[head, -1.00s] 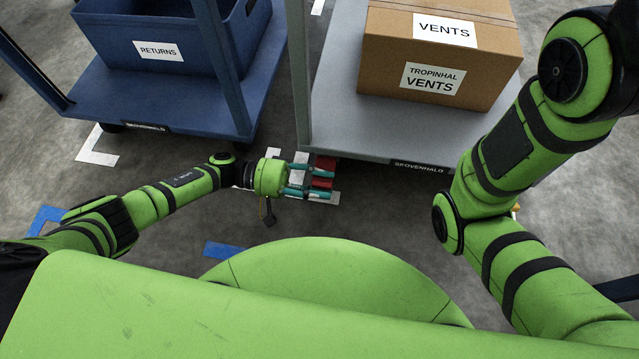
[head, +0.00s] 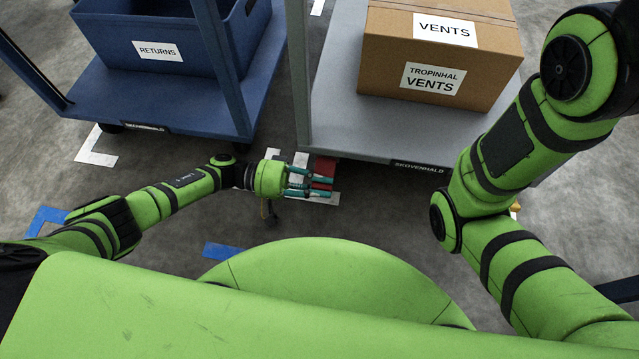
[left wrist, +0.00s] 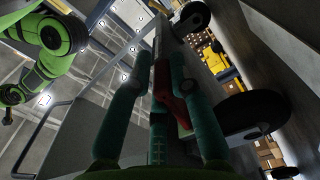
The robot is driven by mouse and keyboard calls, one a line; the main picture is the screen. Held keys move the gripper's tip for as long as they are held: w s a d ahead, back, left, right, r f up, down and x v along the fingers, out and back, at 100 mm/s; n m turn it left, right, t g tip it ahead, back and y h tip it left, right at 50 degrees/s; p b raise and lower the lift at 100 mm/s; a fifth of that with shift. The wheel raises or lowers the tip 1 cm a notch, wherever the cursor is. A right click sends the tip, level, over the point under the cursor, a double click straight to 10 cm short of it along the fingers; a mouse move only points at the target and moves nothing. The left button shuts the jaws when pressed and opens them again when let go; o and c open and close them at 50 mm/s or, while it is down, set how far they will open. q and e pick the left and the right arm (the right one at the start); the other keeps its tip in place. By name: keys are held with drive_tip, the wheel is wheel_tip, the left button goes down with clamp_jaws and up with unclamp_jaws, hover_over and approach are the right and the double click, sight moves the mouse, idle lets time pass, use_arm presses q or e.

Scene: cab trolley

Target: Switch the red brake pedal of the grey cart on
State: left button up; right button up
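The red brake pedal (head: 324,166) sits low at the front left corner of the grey cart (head: 335,130). My left gripper (head: 328,186) reaches it from the left, with its teal fingers over and beside the red part, hiding some of it. In the left wrist view the red pedal (left wrist: 163,82) shows between and beyond the fingers (left wrist: 160,75). The fingertips stand apart; I cannot tell whether they touch the pedal. My right arm crosses the right side of the head view, but its gripper is out of view.
The grey cart carries a cardboard box (head: 432,80) labelled VENTS. A blue cart (head: 160,105) with a blue RETURNS bin (head: 158,50) stands to the left. White floor marks (head: 97,152) and a blue one (head: 222,250) lie on open grey floor. A dark wheel (left wrist: 252,112) is beside the pedal.

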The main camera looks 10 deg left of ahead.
use_arm(q)
drive_tip(key=shift+o, duration=0.8)
drive_tip(key=a, duration=1)
drive_tip(key=shift+a, duration=1)
